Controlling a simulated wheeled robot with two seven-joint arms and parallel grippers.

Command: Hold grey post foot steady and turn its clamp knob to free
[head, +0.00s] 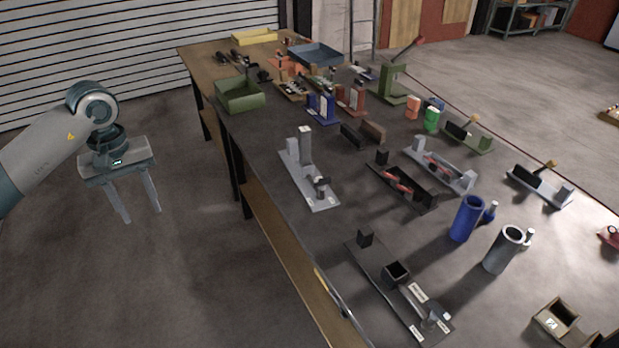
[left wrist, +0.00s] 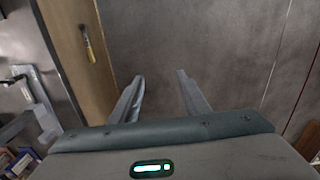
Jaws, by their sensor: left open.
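The grey post foot (head: 308,182) lies on the near left part of the dark bench top. An upright square post (head: 305,146) rises from its far end. A small dark clamp knob (head: 322,184) sits near its front end. My left gripper (head: 142,216) hangs beyond the bench's left edge, apart from the foot, with its fingers pointing down, open and empty. Its spread fingers also show in the left wrist view (left wrist: 160,77), above bare floor. A light grey part at that view's left edge may be the foot; I cannot tell. My right gripper is out of view.
Right of the foot stand a dark fixture (head: 400,187), a blue cylinder (head: 466,219) and a grey cylinder (head: 503,250). A black fixture (head: 377,275) lies in front. A green bin (head: 240,95) stands behind. A wooden lower shelf (head: 285,245) runs under the bench's left edge.

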